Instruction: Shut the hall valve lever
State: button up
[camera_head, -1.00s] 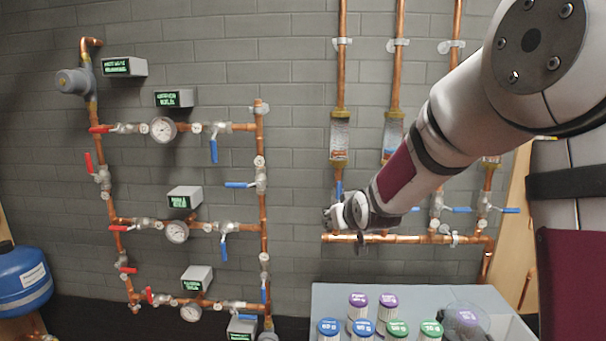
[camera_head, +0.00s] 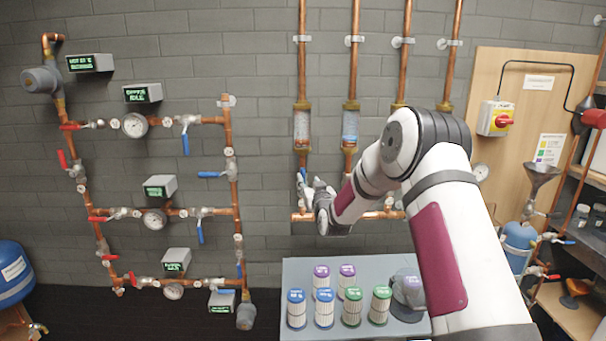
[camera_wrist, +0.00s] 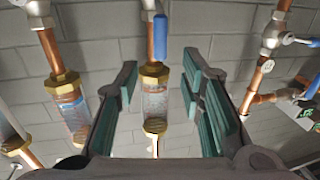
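A blue valve lever (camera_head: 301,178) sits on the leftmost copper pipe of the right-hand manifold, below a clear flow meter (camera_head: 302,127). I cannot read a label that marks it as the hall valve. My gripper (camera_head: 312,185) is beside this pipe, partly covering the valve. In the wrist view the picture is turned over: the lever (camera_wrist: 160,37) lies along the pipe, above the flow meter (camera_wrist: 155,95). My gripper (camera_wrist: 160,82) is open, its two green-padded fingers on either side of this line. I see no contact with the lever.
A second flow meter (camera_head: 350,125) stands close to the right. Left is a pipe rack with gauges, red and blue levers, and small displays (camera_head: 142,93) too blurred to read surely. A grey bench (camera_head: 300,270) with several capped cartridges (camera_head: 297,308) stands below.

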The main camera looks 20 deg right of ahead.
aim_at(304, 173)
jog(key=w, duration=0.6)
jog(key=w+b, duration=0.1)
jog(key=w, duration=0.2)
jog(key=shift+w+d, duration=0.25)
grip_shut()
